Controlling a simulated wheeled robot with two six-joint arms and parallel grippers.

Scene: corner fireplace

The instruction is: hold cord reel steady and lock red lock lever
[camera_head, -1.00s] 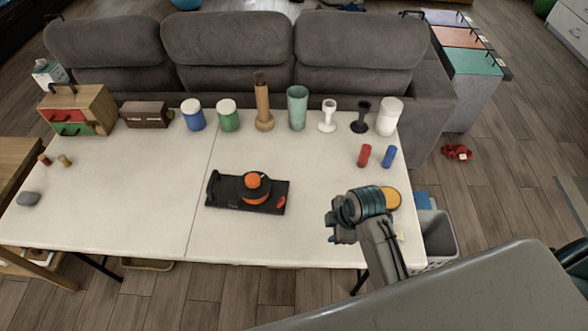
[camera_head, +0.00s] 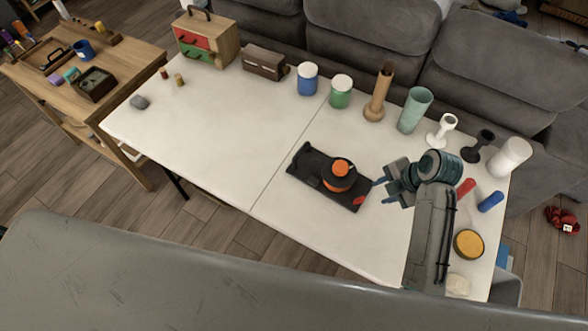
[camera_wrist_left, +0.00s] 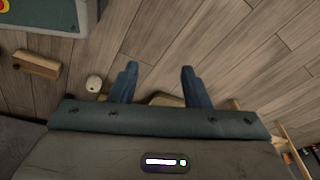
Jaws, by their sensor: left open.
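The cord reel (camera_head: 338,176) is a black drum with an orange knob on top, on a black base plate (camera_head: 306,160) lying on the white table. The red lock lever (camera_head: 359,200) is at the right end of the plate. My right gripper (camera_head: 380,191) is just right of the reel, its blue fingers apart, pointing left toward the lever's end. It looks empty; contact with the plate does not show. My left gripper (camera_wrist_left: 159,70) shows only in the left wrist view, open and empty above the wooden floor.
Cups, jars and goblets line the table's back edge, including a green jar (camera_head: 340,92). Red (camera_head: 466,187) and blue (camera_head: 490,202) cylinders and a yellow-topped round thing (camera_head: 468,243) lie near my right arm. The table's left half (camera_head: 220,130) is mostly clear.

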